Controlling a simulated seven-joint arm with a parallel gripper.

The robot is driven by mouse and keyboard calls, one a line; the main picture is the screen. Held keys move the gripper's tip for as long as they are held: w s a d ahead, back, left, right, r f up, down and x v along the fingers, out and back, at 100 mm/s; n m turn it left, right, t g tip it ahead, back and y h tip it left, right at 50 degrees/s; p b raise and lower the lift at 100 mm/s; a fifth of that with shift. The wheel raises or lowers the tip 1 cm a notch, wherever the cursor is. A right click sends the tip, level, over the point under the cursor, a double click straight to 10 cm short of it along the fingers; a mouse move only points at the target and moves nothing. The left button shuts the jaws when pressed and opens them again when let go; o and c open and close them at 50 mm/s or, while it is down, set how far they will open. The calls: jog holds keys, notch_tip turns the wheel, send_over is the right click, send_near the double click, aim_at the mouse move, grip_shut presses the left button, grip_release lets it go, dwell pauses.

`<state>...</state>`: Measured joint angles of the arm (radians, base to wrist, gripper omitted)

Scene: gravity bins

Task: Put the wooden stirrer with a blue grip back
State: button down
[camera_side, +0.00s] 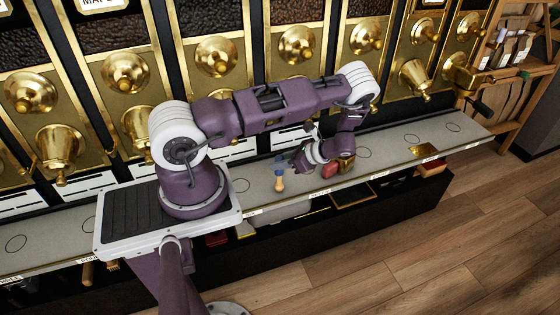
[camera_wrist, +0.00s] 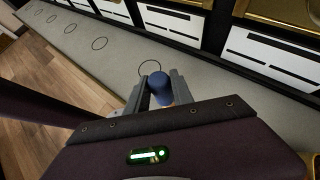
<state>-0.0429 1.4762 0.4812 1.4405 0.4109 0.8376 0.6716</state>
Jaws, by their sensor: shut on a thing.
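The wooden stirrer with a blue grip (camera_side: 280,182) is upright in the side view, its blue part up and its pale wooden end down. In the wrist view its round blue top (camera_wrist: 160,87) sits between the two fingers. My gripper (camera_side: 283,162) is shut on the blue grip, reaching it from the right. The gripper also shows in the wrist view (camera_wrist: 160,92). The stirrer is over the grey counter (camera_side: 220,193); I cannot tell whether its lower end touches it. In the wrist view most of the stirrer below the blue top is hidden.
Brass dispensers with knobs and spouts (camera_side: 216,56) line the wall behind. Drawn circles (camera_side: 364,153) mark the counter, which is mostly clear to the right. White label cards (camera_wrist: 190,32) stand along its back.

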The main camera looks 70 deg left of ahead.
jog(key=shift+f, duration=0.6)
jog(key=c, duration=1)
grip_release()
jog(key=v, duration=0.7)
